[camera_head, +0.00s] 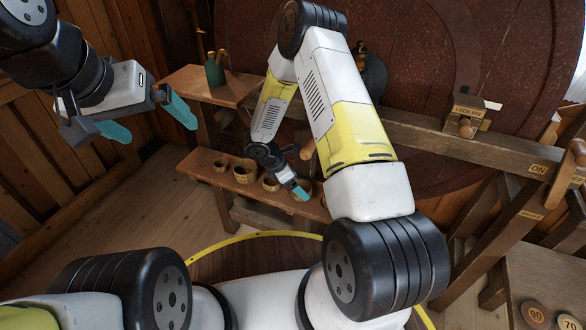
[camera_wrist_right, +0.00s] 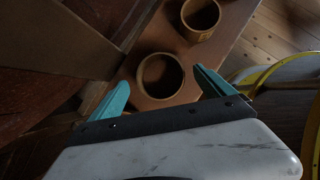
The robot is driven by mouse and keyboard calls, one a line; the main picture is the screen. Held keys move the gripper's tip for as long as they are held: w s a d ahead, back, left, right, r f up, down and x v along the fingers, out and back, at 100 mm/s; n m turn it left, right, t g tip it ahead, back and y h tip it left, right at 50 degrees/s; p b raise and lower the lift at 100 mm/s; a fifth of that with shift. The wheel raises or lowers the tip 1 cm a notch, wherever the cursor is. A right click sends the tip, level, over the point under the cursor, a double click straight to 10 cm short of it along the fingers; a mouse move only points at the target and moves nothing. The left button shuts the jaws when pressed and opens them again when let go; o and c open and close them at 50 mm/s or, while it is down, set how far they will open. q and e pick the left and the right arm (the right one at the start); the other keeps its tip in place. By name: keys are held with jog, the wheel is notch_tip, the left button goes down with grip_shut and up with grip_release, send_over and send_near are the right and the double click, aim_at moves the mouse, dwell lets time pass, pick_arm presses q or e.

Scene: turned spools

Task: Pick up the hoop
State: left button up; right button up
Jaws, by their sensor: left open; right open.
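A round brown hoop (camera_wrist_right: 142,77), open in the middle, sits on the low wooden bench (camera_head: 201,158) in the right wrist view. My right gripper (camera_wrist_right: 161,78) is open, with one teal finger on each side of the hoop; I see no clear contact. In the head view the right gripper (camera_head: 298,187) is low over the bench's right part, and my arm partly hides that area. My left gripper (camera_head: 152,122) is open and empty, high at the upper left, away from the bench.
Several similar round pieces stand in a row on the bench, one with a label (camera_wrist_right: 201,34) close to the hoop. A higher shelf holds a green pot (camera_head: 215,74). A wooden beam with a lock pin block (camera_head: 466,112) runs behind my right arm.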

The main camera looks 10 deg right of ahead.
aim_at(302, 183)
jog(key=shift+x, duration=1.5)
jog(key=shift+d+r, duration=0.1)
jog(key=c, duration=1.4)
